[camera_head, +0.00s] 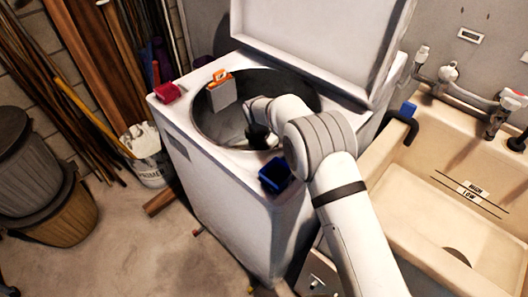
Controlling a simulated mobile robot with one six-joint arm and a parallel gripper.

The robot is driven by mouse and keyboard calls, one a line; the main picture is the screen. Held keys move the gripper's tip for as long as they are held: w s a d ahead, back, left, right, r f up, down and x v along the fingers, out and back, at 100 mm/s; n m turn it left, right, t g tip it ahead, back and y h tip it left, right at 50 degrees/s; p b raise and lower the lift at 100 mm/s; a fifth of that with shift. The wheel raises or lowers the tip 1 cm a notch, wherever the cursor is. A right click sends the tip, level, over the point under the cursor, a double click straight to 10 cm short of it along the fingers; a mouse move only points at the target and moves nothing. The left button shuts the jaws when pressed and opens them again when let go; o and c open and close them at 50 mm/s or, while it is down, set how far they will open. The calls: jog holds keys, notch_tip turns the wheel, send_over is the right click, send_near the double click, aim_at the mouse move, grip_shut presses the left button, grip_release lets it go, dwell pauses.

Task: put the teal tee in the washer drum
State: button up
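The white washer (235,205) stands in the middle with its lid (320,40) raised at the back. Its round top opening leads into the drum (222,128), whose inside is partly visible. My arm reaches in from the lower right, and my gripper (258,138), small and dark, is at or just inside the opening. My own wrist covers part of the opening. The fingers are too small and shaded to show whether they are open or shut, or hold anything. I see no teal tee in this view; it may be hidden in the drum or behind my arm.
A grey block with an orange top (221,92) shows at the opening's left. A red item (167,92) and a dark blue item (276,175) sit on the washer's top. A beige sink (440,160) stands right; a white bucket (148,160) and bins (25,150) stand left.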

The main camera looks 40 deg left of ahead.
jog(key=o, duration=0.5)
jog(key=shift+c, duration=0.2)
jog(key=shift+r, duration=0.1)
notch_tip(320, 180, up, 13)
jog(key=s+p, duration=0.1)
jog(key=shift+s, duration=0.25)
